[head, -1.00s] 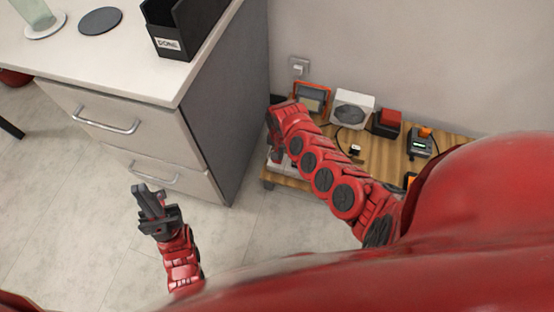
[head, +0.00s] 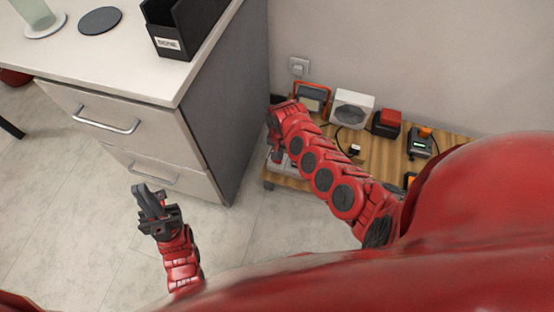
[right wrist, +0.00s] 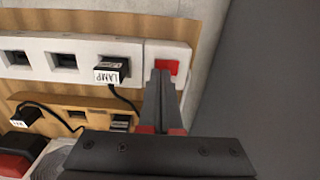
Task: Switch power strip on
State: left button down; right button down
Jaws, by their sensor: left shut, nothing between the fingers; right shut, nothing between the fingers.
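The white power strip (right wrist: 80,60) runs along the top of the right wrist view, with a red switch (right wrist: 170,67) at its right end. A black plug labelled LAMP (right wrist: 112,72) sits in the socket beside the switch. In the head view the strip (head: 289,169) is mostly hidden behind my right arm. My right gripper (right wrist: 161,76) is shut and empty, its tips at the switch's lower left edge. I cannot tell whether they touch it. In the head view it shows low over the shelf (head: 275,158). My left gripper (head: 147,192) is shut and empty over the floor.
A wooden shelf (head: 374,150) along the wall holds several devices, including a white box (head: 352,109) and a red-and-black block (head: 387,122). A loose labelled plug (right wrist: 25,116) lies below the strip. The drawer cabinet (head: 225,110) stands close left of my right gripper.

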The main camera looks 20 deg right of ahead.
jog(key=shift+f+b, duration=0.7)
jog(key=shift+f, duration=0.2)
dwell(0.4)
jog(key=shift+r+p, duration=0.35)
jog(key=shift+p, duration=0.1)
notch_tip(320, 180, up, 4)
jog(key=p, duration=0.4)
notch_tip(320, 180, up, 2)
jog(key=p, duration=0.2)
jog(key=shift+r+p, duration=0.25)
jog(key=shift+p, duration=0.05)
jog(key=shift+f, duration=0.1)
